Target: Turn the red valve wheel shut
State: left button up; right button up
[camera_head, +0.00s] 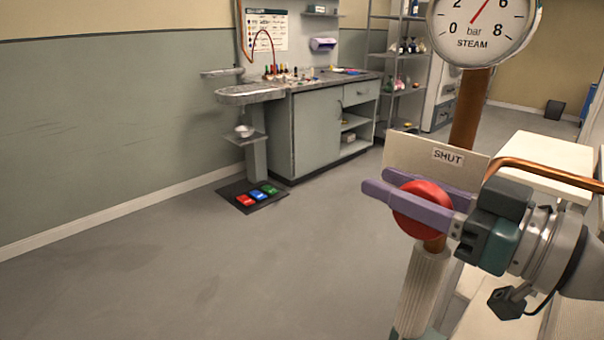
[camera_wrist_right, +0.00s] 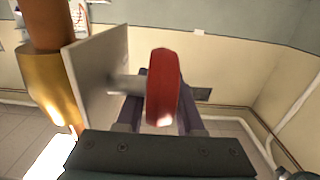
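The red valve wheel (camera_head: 421,212) is on a white plate (camera_head: 415,157) labelled SHUT, on the pipe stand at the right of the head view. In the right wrist view the wheel (camera_wrist_right: 163,88) shows nearly edge-on, its stem running left to the plate (camera_wrist_right: 97,75). My right gripper (camera_head: 412,195) has its two purple fingers on either side of the wheel, close against it; they look shut on it. One finger crosses in front of the wheel in the head view. Part of the far finger is hidden. My left gripper is not in view.
A round steam gauge (camera_head: 482,27) is on the brown pipe (camera_head: 469,108) above the plate. A copper pipe (camera_head: 545,172) runs close above my right wrist. A grey workbench (camera_head: 318,133) and coloured floor pedals (camera_head: 257,196) are farther back. The floor at left is clear.

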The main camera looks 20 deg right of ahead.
grip_shut()
jog(key=shift+f, duration=0.15)
jog(key=t+b, duration=0.1)
jog(key=b, duration=0.1)
jog(key=t+y+b, duration=0.1)
jog(key=t+b, duration=0.1)
jog(key=b, duration=0.1)
jog(key=t+b, duration=0.1)
jog(key=b, duration=0.2)
jog(key=shift+s+d+r+t+y, duration=0.2)
jog(key=shift+s+r+t+y, duration=0.1)
jog(key=shift+s+y, duration=0.1)
jog(key=shift+s+r+t+b, duration=0.1)
jog(key=shift+r+t+b, duration=0.2)
jog(key=shift+r+b, duration=0.1)
jog(key=shift+r, duration=0.1)
